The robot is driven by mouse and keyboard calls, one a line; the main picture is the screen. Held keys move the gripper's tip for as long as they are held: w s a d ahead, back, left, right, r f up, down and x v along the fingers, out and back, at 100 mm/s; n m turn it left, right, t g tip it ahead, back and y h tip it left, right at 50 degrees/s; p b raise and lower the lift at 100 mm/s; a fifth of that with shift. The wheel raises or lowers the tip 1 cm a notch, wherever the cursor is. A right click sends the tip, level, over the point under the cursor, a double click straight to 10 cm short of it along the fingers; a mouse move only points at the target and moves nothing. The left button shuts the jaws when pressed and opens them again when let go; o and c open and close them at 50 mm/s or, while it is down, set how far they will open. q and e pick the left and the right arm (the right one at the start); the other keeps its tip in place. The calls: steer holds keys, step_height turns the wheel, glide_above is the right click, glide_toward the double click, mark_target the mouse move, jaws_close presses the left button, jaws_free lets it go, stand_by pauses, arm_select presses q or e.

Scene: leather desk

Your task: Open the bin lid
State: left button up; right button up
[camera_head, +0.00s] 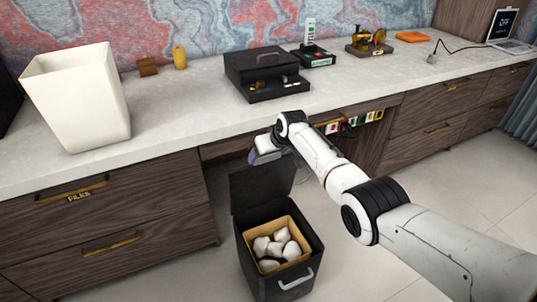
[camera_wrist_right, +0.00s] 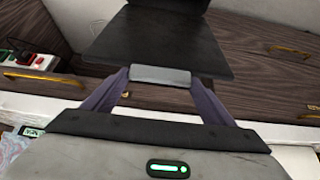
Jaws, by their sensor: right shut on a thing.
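The black bin (camera_head: 308,247) stands on the floor in front of the desk. Its dark lid (camera_head: 258,186) stands upright at the bin's back edge, so the bin is open. White crumpled lumps (camera_head: 283,236) lie inside its tan inner liner. My right gripper (camera_head: 256,157) is at the lid's top edge in the head view. In the right wrist view, the purple fingers of this gripper (camera_wrist_right: 158,82) are shut on the grey lid handle (camera_wrist_right: 160,75), with the dark lid (camera_wrist_right: 160,42) beyond. My left gripper is not in view.
A white open container (camera_head: 78,98) stands on the left of the pale desktop (camera_head: 190,108). A black organizer box (camera_head: 266,75) sits mid-desk. Wooden drawers (camera_head: 105,215) flank an open knee space.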

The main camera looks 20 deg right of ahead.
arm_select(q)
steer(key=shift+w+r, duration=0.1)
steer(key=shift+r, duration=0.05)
arm_select(e)
steer(key=shift+w+r, duration=0.35)
steer(key=shift+r, duration=0.2)
steer(key=o, duration=1.3)
steer(key=shift+o, duration=1)
steer(key=shift+s, duration=0.15)
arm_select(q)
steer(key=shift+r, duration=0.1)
arm_select(e)
steer(key=shift+f, duration=0.2)
steer(key=shift+s, duration=0.1)
arm_select(q)
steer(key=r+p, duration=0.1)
steer(key=p, duration=0.2)
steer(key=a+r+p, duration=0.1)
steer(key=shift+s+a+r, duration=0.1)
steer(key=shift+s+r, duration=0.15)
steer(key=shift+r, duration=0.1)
arm_select(e)
steer(key=v, duration=1)
steer(key=shift+s, duration=0.1)
